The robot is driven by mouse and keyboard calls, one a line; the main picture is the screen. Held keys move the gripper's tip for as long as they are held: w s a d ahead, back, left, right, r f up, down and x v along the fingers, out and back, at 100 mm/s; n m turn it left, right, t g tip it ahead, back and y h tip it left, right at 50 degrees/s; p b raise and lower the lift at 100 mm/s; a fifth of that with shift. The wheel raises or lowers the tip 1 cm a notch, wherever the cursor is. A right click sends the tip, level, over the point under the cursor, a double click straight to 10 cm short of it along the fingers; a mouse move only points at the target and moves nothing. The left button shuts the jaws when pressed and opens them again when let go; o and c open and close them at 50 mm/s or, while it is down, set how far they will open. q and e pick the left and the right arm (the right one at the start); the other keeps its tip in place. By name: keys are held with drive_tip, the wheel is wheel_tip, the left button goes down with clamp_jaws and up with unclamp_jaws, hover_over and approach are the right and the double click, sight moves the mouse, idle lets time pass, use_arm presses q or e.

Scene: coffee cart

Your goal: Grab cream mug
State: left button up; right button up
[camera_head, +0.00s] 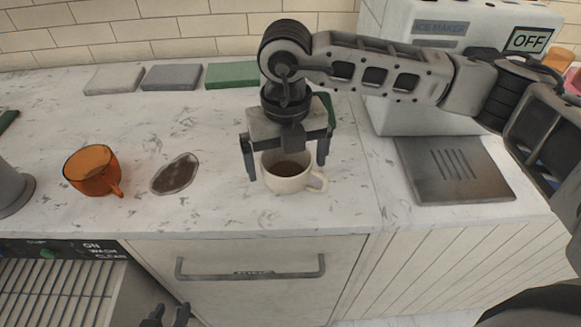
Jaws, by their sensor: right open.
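The cream mug (290,184) stands upright on the marble counter near its front edge, with dark brown contents and its handle to the right. My right gripper (286,165) points down over the mug, open, with one finger at the left of the rim and the other at the right, near the handle side.
Grey and green flat blocks (172,77) lie near the wall. The ice maker (430,25) with its metal tray (455,170) stands at the right. A drawer handle (250,274) is below the counter edge.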

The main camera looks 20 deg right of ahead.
drive_tip(key=shift+f, duration=0.55)
drive_tip(key=c, duration=1.2)
drive_tip(key=shift+r, duration=0.1)
